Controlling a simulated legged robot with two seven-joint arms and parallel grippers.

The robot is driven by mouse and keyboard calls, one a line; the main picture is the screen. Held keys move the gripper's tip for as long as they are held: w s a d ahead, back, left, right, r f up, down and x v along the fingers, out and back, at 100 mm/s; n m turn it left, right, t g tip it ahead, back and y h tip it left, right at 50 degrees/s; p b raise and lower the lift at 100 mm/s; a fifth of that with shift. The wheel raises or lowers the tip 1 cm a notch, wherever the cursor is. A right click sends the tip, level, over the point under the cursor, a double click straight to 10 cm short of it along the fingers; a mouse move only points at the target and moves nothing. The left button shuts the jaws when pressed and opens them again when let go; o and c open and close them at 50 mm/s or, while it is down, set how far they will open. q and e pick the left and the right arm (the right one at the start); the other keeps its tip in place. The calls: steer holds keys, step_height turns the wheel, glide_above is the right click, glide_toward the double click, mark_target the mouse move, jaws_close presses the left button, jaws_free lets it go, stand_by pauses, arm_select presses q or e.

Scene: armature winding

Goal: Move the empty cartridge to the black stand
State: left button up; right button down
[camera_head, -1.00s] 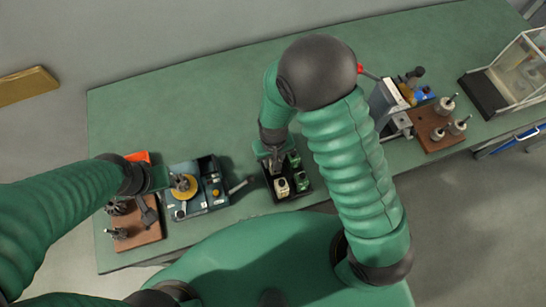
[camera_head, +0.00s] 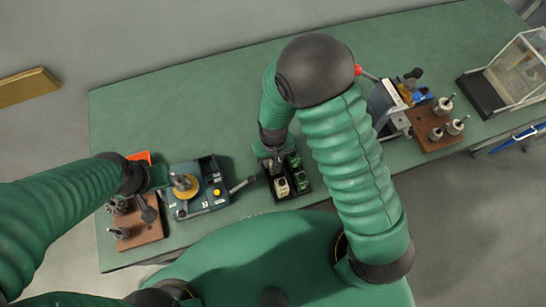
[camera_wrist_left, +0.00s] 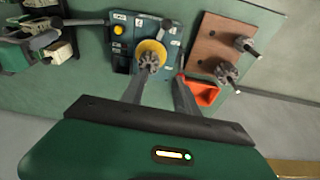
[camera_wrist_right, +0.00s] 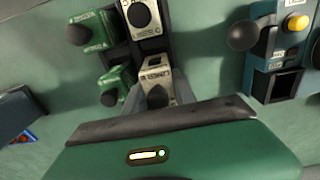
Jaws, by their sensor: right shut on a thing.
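The black stand (camera_head: 291,195) is a small tray on the bench. A cream cartridge (camera_head: 281,187) and green cartridges (camera_head: 302,182) sit in it. My right gripper (camera_wrist_right: 158,92) is shut on another cream cartridge (camera_wrist_right: 156,68), at the stand beside a green cartridge (camera_wrist_right: 115,80). Whether the held one is fully seated I cannot tell. The other cream cartridge (camera_wrist_right: 142,18) lies beyond it. My left gripper (camera_wrist_left: 160,84) is open and empty beside the winding machine (camera_head: 208,197). An armature (camera_wrist_left: 150,60) with a yellow disc stands on that machine, beyond my left fingertips.
A brown board (camera_wrist_left: 215,50) with armatures and an orange tray (camera_wrist_left: 203,92) are by my left gripper. The machine's lever (camera_head: 242,185) reaches toward the stand. A press (camera_head: 388,105) and another armature board (camera_head: 435,130) stand right. The bench behind is clear.

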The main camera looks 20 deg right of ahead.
steer(key=shift+f, duration=0.2)
stand_by(0.5)
steer(key=shift+f+b, duration=0.3)
steer(key=shift+b, duration=0.1)
steer(key=shift+f+b, duration=0.6)
steer(key=shift+f, duration=0.25)
steer(key=c, duration=0.9)
jaws_free()
steer(key=shift+r, duration=0.1)
steer(key=shift+r+p, duration=2.1)
steer(key=shift+r, duration=0.05)
